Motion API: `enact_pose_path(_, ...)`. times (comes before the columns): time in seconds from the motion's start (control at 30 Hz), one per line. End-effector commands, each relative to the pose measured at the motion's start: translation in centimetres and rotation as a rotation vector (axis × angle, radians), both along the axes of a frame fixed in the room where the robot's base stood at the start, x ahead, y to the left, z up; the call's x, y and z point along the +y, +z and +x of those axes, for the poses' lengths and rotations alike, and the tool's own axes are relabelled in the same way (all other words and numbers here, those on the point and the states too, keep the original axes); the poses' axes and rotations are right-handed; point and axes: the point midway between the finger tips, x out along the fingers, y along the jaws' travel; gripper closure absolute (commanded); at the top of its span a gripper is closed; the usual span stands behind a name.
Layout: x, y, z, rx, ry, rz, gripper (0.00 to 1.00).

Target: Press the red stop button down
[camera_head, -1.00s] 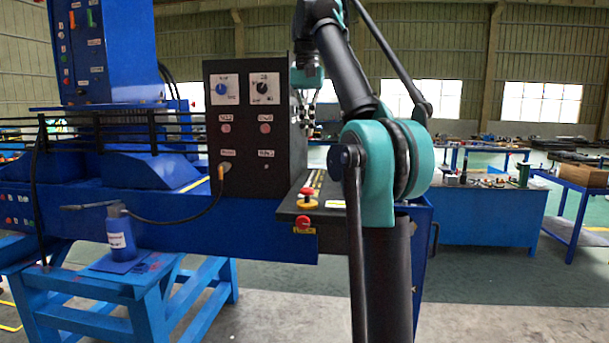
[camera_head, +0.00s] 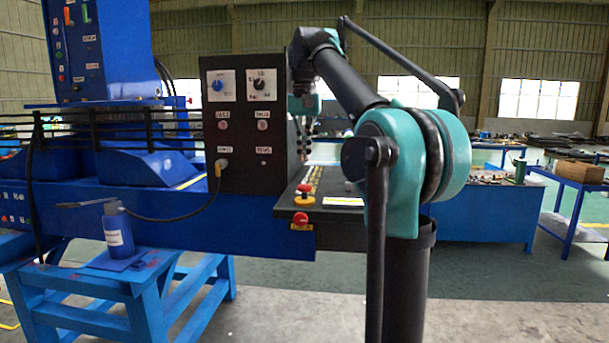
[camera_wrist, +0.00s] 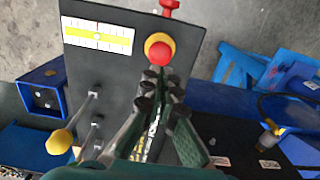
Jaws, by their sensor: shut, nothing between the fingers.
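A red stop button (camera_head: 305,190) with a yellow collar stands on the dark, sloped control panel. A second red button (camera_head: 301,218) sits on the panel's front face above a yellow label. In the wrist view the collared red button (camera_wrist: 159,48) is at top centre, with the other red button (camera_wrist: 169,5) at the top edge. My gripper (camera_head: 304,157) is above the panel, pointing down, partly against the black box. In the wrist view my gripper (camera_wrist: 158,76) is shut and empty, its black-padded tips just below the collared button in the picture. Contact with the button cannot be seen.
A black control box (camera_head: 243,120) with dials rises left of the panel. Levers, one with a yellow knob (camera_wrist: 59,142), stand on the panel in the wrist view. A bottle (camera_head: 118,232) stands on the blue stand at left. Floor is clear at front right.

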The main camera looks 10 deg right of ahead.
Motion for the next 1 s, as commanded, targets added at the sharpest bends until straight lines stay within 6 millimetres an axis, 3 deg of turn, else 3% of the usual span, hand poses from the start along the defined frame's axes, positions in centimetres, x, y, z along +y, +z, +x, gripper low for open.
enact_pose_path(0.2,0.0,-3.7,0.0,0.000,0.000,0.000,1.00)
enact_pose_path(0.4,0.0,-5.7,0.0,0.000,0.000,0.000,1.00)
enact_pose_path(1.0,0.0,-7.2,0.0,0.000,0.000,0.000,1.00)
